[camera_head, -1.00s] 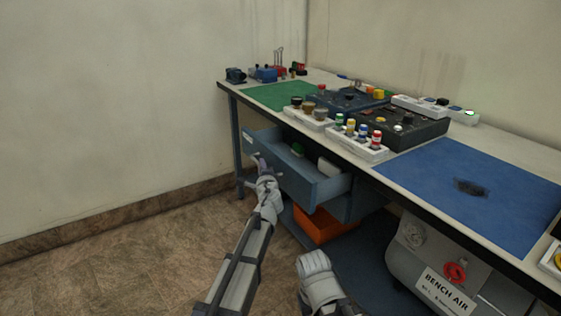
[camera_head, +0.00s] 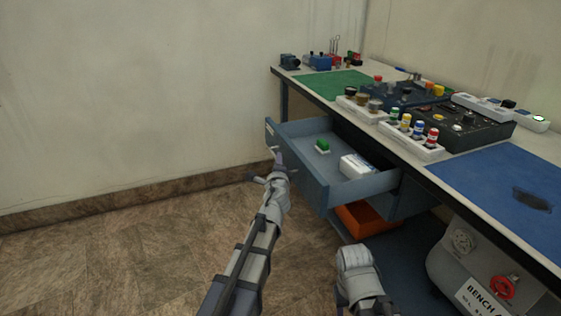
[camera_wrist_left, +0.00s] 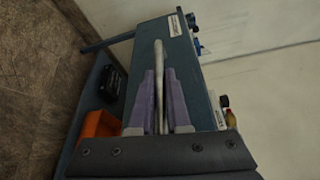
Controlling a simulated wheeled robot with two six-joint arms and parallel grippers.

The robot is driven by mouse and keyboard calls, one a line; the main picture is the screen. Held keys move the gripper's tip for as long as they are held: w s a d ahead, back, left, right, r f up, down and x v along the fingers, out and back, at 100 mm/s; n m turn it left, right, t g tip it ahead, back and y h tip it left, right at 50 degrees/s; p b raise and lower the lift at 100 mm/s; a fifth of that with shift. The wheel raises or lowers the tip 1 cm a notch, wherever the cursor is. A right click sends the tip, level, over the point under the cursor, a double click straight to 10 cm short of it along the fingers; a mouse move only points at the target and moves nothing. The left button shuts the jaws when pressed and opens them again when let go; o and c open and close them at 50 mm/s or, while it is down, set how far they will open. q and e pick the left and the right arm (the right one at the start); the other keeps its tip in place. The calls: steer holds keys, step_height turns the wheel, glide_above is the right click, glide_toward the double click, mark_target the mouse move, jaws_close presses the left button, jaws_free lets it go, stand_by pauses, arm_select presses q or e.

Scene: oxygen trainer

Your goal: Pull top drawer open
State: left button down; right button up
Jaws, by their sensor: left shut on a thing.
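The top drawer (camera_head: 322,201) of the blue-grey bench stands pulled well out, with its inside in view. It holds a green item (camera_head: 322,146) and a white box (camera_head: 356,166). My left gripper (camera_head: 272,166) is at the drawer's front. In the left wrist view its two purple fingers (camera_wrist_left: 160,98) are closed around a pale bar, the drawer handle (camera_wrist_left: 158,62). The drawer front (camera_wrist_left: 180,75) fills the middle of that view. A grey-white part of my other arm shows low in the head view; its fingertips cannot be made out.
The bench top carries a green mat (camera_head: 337,84), a blue mat (camera_head: 500,180), and several knobbed boxes. An orange bin (camera_head: 362,219) sits below the drawer. A grey tank with a red valve (camera_head: 502,287) is at lower right. The floor left of the drawer is clear.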

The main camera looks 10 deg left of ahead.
arm_select(q)
steer(key=c, duration=0.9)
jaws_free()
steer(key=shift+s, duration=0.1)
steer(key=v, duration=0.7)
steer(key=shift+s+d+p, duration=0.1)
steer(key=shift+s+p, duration=0.2)
